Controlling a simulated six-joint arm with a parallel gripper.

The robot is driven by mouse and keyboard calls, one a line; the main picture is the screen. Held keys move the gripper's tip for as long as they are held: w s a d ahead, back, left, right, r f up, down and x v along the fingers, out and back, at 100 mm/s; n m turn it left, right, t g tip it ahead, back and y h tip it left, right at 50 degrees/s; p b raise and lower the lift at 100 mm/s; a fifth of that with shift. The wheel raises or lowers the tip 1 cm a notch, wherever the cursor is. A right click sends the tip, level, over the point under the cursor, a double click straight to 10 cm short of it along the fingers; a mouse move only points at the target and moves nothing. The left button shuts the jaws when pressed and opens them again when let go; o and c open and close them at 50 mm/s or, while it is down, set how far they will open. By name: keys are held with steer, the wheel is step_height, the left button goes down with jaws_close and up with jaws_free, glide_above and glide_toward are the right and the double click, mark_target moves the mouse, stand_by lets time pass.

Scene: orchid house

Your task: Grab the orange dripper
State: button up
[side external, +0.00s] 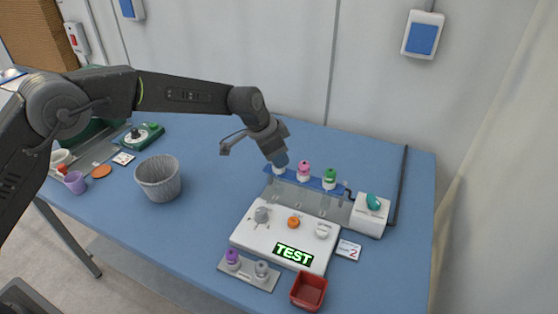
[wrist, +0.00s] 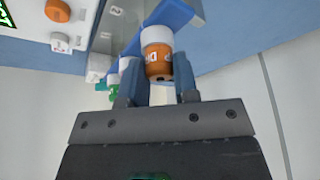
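Pink (side external: 304,170) and green (side external: 330,178) drippers stand close beside it in the rack. A white panel (side external: 265,236) with knobs and a TEST display is in front. A red tray (side external: 309,291) and a grey pot (side external: 158,178) stand apart. The table behind the rack is clear.

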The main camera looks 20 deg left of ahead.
steer(key=c, duration=0.4)
steer(key=shift+r, duration=0.1)
